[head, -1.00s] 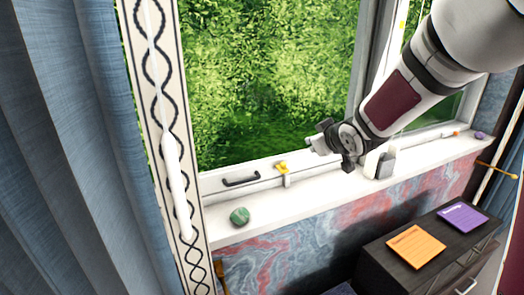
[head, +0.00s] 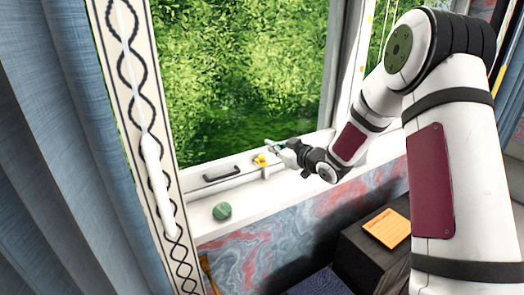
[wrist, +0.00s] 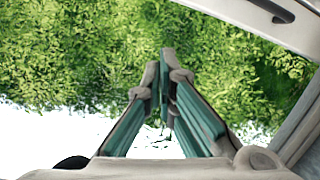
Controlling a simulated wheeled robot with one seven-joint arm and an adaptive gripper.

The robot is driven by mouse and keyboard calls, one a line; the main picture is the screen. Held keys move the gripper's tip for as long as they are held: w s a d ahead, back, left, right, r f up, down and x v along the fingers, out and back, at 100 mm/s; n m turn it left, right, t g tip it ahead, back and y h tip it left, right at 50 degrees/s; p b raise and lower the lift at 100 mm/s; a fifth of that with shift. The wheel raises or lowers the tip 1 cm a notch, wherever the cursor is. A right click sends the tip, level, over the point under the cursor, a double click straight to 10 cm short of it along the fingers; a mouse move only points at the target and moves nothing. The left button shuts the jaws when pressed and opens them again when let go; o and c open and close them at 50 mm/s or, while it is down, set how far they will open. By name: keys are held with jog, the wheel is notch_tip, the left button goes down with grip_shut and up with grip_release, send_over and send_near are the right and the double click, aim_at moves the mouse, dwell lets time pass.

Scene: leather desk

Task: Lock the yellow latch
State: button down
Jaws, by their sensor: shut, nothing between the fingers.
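The yellow latch (head: 261,160) sits on the lower rail of the window frame, above the white sill, in the head view. My gripper (head: 269,147) is shut and empty, with its fingertips just right of the latch and slightly above it. I cannot tell whether they touch it. In the wrist view the closed fingers (wrist: 165,75) point at green foliage behind the glass. The latch does not show there.
A black handle (head: 222,174) is on the window rail left of the latch. A green stone-like object (head: 222,211) lies on the white sill (head: 205,233). An orange notepad (head: 387,229) lies on a dark cabinet (head: 360,250) below. A blue curtain (head: 50,150) hangs at left.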

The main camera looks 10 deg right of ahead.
send_over(262, 158)
jog(key=a, duration=0.2)
jog(key=shift+w+d+f, duration=0.1)
jog(key=shift+d+f, duration=0.05)
jog(key=shift+f, duration=0.3)
jog(key=shift+w+d+f, duration=0.1)
jog(key=shift+f, duration=0.35)
jog(key=shift+w+a+f, duration=0.1)
jog(key=shift+w+f, duration=0.2)
jog(key=shift+w, duration=0.2)
jog(key=shift+s+d+f+p, duration=0.25)
jog(key=shift+s+d+f, duration=0.05)
jog(key=shift+f, duration=0.15)
jog(key=shift+s+d+f+p, duration=0.2)
jog(key=shift+s+d+f, duration=0.1)
jog(key=shift+f, duration=0.1)
jog(key=shift+s+d+f, duration=0.15)
jog(key=shift+d+f, duration=0.05)
jog(key=shift+f, duration=0.35)
jog(key=shift+f, duration=0.15)
jog(key=shift+s+d+f+t+b, duration=0.1)
jog(key=shift+t+b, duration=0.3)
jog(key=shift+b, duration=0.2)
